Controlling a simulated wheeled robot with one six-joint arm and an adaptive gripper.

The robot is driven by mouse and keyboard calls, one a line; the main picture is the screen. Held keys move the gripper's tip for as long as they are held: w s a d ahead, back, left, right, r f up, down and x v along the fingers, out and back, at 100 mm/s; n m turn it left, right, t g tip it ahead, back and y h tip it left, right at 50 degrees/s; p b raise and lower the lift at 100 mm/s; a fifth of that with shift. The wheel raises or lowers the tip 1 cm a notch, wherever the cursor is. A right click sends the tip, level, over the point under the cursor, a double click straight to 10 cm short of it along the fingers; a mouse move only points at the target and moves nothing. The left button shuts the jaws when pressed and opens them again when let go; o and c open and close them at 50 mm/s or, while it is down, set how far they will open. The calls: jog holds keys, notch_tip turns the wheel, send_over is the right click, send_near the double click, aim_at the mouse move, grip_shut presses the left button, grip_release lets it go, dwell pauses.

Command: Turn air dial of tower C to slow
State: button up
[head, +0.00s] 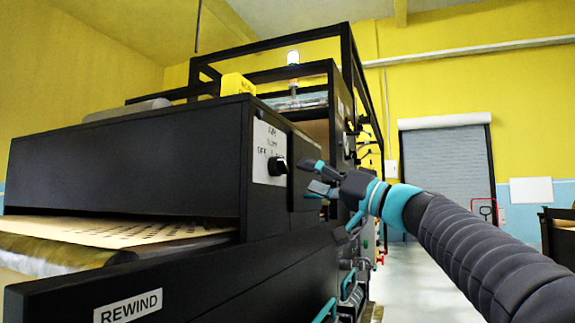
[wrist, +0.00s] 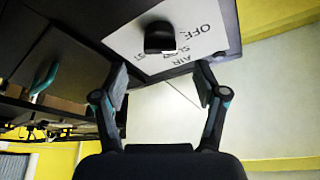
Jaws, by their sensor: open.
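The air dial (head: 277,166) is a black knob on a white plate (head: 268,140) on the end face of a black machine box. The plate's lettering includes AIR, SLOW and OFF; part of another word ending in ST shows in the wrist view. The knob (wrist: 160,37) also shows there, upside down and beyond the fingertips. No tower letter can be read.
The black machine box (head: 130,160) has printed kraft paper (head: 110,232) below it and a REWIND label (head: 128,306) in front. A black frame (head: 340,80) with a lit lamp stands behind. Clear floor (head: 415,285) lies to the right, before a grey shutter door (head: 445,165).

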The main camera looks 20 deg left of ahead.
aim_at(286, 168)
jog(key=p+x, duration=0.1)
jog(key=x, duration=0.5)
jog(key=shift+a+r+p, duration=0.1)
jog(key=shift+a+p, duration=0.25)
jog(key=c, duration=1.1)
